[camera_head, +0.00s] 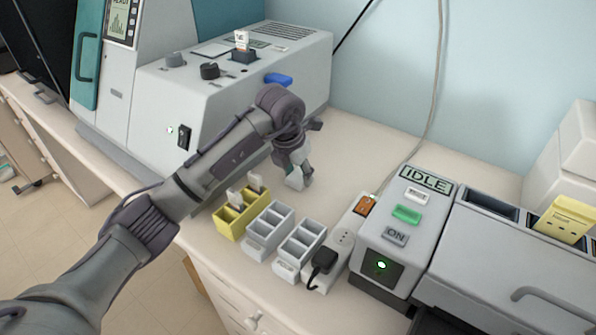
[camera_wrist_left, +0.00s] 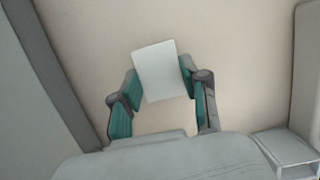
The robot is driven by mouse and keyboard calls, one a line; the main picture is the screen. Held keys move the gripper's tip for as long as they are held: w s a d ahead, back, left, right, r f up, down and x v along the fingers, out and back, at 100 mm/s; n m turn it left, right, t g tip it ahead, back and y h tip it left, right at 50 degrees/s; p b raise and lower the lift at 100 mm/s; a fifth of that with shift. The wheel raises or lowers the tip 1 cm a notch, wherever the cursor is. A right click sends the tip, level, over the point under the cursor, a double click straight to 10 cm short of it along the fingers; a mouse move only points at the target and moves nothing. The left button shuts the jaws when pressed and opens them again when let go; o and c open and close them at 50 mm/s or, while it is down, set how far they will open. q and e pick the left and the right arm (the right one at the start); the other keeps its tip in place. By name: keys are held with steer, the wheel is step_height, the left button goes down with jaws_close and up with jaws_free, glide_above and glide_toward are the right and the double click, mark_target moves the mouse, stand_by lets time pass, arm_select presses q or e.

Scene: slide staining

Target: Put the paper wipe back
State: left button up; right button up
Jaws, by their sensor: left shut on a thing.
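The paper wipe (camera_wrist_left: 159,69) is a small white sheet. It sits between the two teal-padded fingers of my left gripper (camera_wrist_left: 160,85) in the left wrist view, and the fingers are shut on it. In the head view my left gripper (camera_head: 299,178) points down over the bench behind the slide racks. The paper wipe (camera_head: 295,182) shows there only as a pale patch at the fingertips. Whether it touches the bench I cannot tell. My right gripper is in neither view.
A yellow rack (camera_head: 229,225) with slides and two grey racks (camera_head: 262,245) stand in front of the gripper. A power strip (camera_head: 343,242) with a black plug and a grey IDLE machine (camera_head: 428,210) stand to the right. A large grey machine (camera_head: 160,95) stands behind left. Bench behind the racks is clear.

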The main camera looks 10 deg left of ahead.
arm_select(q)
steer(key=shift+f, duration=0.1)
steer(key=o, duration=1)
steer(key=shift+r, duration=0.25)
steer(key=b+v, duration=0.1)
steer(key=v, duration=1.1)
